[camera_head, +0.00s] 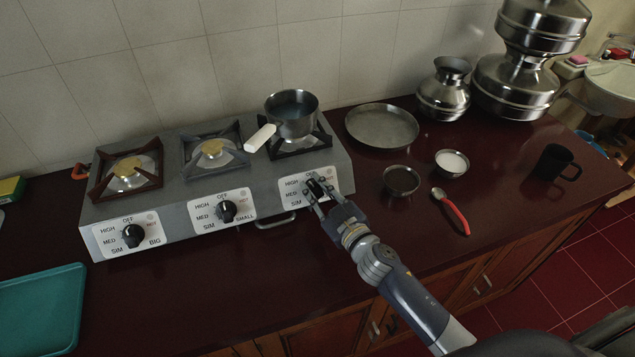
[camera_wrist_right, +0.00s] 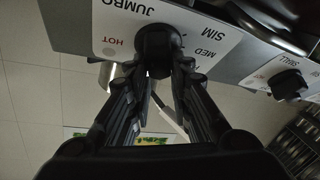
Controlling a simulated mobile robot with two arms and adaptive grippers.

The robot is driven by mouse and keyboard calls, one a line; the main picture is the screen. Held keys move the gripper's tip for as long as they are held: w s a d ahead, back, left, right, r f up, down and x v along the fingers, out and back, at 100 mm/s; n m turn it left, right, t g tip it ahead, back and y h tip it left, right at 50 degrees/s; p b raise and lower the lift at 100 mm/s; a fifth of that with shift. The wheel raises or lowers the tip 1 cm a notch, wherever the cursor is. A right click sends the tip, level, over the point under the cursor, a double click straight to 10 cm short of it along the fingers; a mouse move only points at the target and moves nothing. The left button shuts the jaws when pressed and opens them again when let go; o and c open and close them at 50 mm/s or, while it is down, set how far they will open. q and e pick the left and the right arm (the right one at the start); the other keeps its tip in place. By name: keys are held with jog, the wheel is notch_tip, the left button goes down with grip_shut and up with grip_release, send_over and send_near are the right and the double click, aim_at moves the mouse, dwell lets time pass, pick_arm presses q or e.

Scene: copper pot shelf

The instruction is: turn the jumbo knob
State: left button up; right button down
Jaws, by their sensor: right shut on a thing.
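The grey stove (camera_head: 180,215) stands on the dark red counter, with three black knobs on white labels along its front. The jumbo knob (camera_head: 316,187) is the right-hand one in the head view and is partly hidden by my right gripper (camera_head: 318,194). In the right wrist view the jumbo knob (camera_wrist_right: 154,46) shows beside the word JUMBO, between the two fingertips of my right gripper (camera_wrist_right: 157,66). The fingers are shut on the knob from both sides. The pointer of the knob is hard to make out. My left gripper is in neither view.
A steel saucepan (camera_head: 293,115) with a white handle sits on the right burner. The small knob (camera_head: 227,211) and big knob (camera_head: 133,235) are to the left. Two small bowls, a red-handled spoon (camera_head: 454,214) and a steel plate (camera_head: 381,126) lie right of the stove.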

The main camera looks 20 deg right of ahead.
jog(key=n+g+y+p, duration=0.1)
jog(key=n+p, duration=0.1)
jog(key=n+g+y+p, duration=0.1)
jog(key=n+p, duration=0.1)
jog(key=n, duration=0.1)
jog(key=shift+r+n, duration=0.2)
jog(key=shift+n, duration=0.1)
jog(key=shift+a+f+n+g+y+p, duration=0.15)
jog(key=shift+n+g+y+p, duration=0.15)
jog(key=shift+n+p, duration=0.45)
jog(key=shift+d+f+n+g+y+p, duration=0.15)
jog(key=shift+n+g+y+p, duration=0.15)
jog(key=shift+n+p, duration=0.45)
jog(key=shift+a, duration=0.1)
jog(key=shift+s, duration=0.1)
jog(key=c, duration=1.4)
grip_release()
jog(key=shift+f, duration=0.15)
jog(key=shift+c, duration=0.2)
jog(key=shift+s, duration=0.3)
jog(key=v, duration=1.1)
jog(key=shift+d+r, duration=0.2)
jog(key=shift+r, duration=0.05)
